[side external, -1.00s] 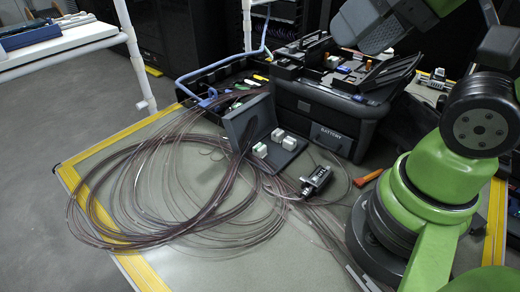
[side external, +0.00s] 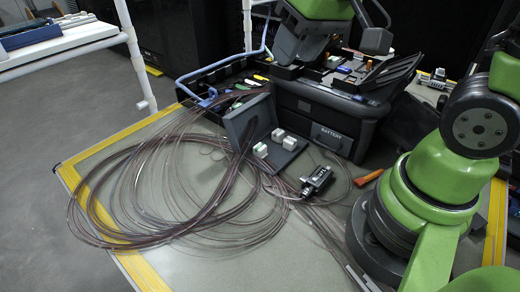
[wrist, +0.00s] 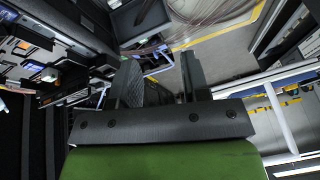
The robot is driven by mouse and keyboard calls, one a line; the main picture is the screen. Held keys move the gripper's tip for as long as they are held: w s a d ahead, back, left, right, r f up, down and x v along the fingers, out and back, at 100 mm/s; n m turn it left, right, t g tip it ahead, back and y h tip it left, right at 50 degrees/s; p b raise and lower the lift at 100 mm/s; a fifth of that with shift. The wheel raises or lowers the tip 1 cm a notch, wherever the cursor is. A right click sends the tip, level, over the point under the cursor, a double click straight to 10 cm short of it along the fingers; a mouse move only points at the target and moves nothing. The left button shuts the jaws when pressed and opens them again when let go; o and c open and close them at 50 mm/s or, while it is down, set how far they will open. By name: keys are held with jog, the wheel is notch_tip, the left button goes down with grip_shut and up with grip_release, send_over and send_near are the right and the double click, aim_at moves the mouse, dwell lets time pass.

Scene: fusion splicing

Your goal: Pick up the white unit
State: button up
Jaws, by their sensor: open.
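Several small white blocks, any of which could be the white unit, sit in the open grey case on the table. In the side view, one (side external: 260,150) is at the left, one (side external: 278,134) at the back and one (side external: 289,143) at the right of the case (side external: 241,122). My gripper (wrist: 161,82) is open, with nothing between its two dark fingers in the wrist view. In the side view it is high above the back of the table, over the toolbox and behind the case, well apart from the blocks. Its fingertips are hard to make out there.
A black toolbox (side external: 338,138) marked BATTERY stands behind the case with its trays open. Loops of thin brown cable (side external: 140,200) cover the table's left and run past the case. A small dark device (side external: 316,181) and an orange-handled tool (side external: 368,178) lie to the right.

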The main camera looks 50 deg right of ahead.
jog(key=n+g, duration=0.1)
jog(key=g, duration=0.1)
send_near(261, 147)
jog(key=f, duration=0.1)
jog(key=f+n, duration=0.1)
jog(key=f+g, duration=0.1)
jog(key=shift+w+a+f+h, duration=0.15)
jog(key=shift+w+a+h, duration=0.05)
jog(key=shift+w+h, duration=0.2)
jog(key=shift+w+a+f, duration=0.1)
jog(key=shift+w+f, duration=0.1)
jog(key=shift+f, duration=0.85)
jog(key=shift+w+f, duration=0.25)
jog(key=shift+f, duration=0.75)
jog(key=shift+w+a+f, duration=0.1)
jog(key=shift+w+f, duration=0.1)
jog(key=shift+f, duration=0.85)
jog(key=c, duration=0.7)
